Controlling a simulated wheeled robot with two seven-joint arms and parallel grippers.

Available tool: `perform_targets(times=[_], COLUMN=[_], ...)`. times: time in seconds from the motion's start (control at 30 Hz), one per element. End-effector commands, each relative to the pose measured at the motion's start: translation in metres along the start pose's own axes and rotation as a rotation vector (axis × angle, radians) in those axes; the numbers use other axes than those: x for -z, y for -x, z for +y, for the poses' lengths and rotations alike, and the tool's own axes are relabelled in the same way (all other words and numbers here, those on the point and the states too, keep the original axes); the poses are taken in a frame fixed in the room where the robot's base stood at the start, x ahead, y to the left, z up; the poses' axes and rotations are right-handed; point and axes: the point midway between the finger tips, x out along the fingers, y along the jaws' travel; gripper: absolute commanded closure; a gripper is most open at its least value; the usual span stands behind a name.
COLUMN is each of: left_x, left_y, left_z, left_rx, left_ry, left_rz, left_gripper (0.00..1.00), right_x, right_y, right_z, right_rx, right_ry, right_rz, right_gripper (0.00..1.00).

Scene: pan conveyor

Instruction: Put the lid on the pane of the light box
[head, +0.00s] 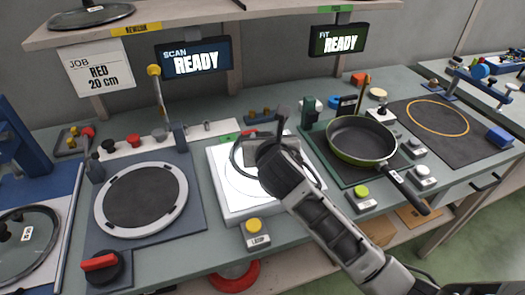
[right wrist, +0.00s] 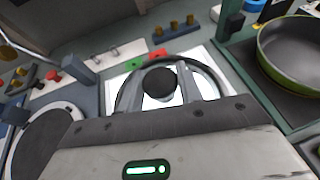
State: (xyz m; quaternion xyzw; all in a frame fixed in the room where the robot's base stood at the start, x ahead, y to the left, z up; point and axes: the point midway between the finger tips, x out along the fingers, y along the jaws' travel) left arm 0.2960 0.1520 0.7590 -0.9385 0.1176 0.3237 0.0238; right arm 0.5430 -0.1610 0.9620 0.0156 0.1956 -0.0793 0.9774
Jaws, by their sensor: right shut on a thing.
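The light box (head: 225,207) is a white box with a bright pane, near the middle of the bench in the head view. Its lit pane also shows in the right wrist view (right wrist: 112,86). A glass lid with a dark rim (head: 234,156) is over the pane. In the right wrist view its rim (right wrist: 121,98) arcs around a black knob (right wrist: 160,81). My right gripper (head: 268,150) is shut on the lid at the knob, with a finger on each side. My arm hides the lid's right part. I cannot tell whether the lid touches the pane. My left gripper is out of view.
A green pan (head: 361,141) sits on a station to the right, its handle pointing to the front. A round dark plate (head: 143,195) is left of the light box. Another glass lid (head: 25,245) lies far left. A yellow button (head: 253,226) stands in front of the box.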

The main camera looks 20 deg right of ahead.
Motion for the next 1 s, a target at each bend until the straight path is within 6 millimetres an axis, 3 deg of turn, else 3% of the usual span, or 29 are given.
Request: perform_targets(times=[0.3,0.7,0.73,0.77,0.8,1.0], left_x=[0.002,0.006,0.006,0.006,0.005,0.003], left_y=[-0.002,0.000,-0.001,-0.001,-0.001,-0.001], left_z=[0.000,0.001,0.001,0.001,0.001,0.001], left_rx=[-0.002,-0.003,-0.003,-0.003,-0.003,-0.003], left_ry=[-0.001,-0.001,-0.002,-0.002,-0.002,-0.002], left_rz=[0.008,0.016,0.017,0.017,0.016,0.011], left_gripper=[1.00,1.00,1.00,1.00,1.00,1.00], right_x=[0.031,0.035,0.035,0.035,0.035,0.035], right_y=[-0.017,-0.019,-0.019,-0.019,-0.019,-0.019], right_z=[0.006,0.005,0.005,0.005,0.005,0.005], right_rx=[-0.001,-0.001,-0.001,-0.001,-0.001,-0.001], right_ry=[-0.001,0.000,0.000,0.000,0.000,0.000], right_rz=[-0.002,-0.004,-0.001,-0.001,-0.001,-0.001], right_gripper=[0.96,0.96,0.56,0.48,0.43,0.43])
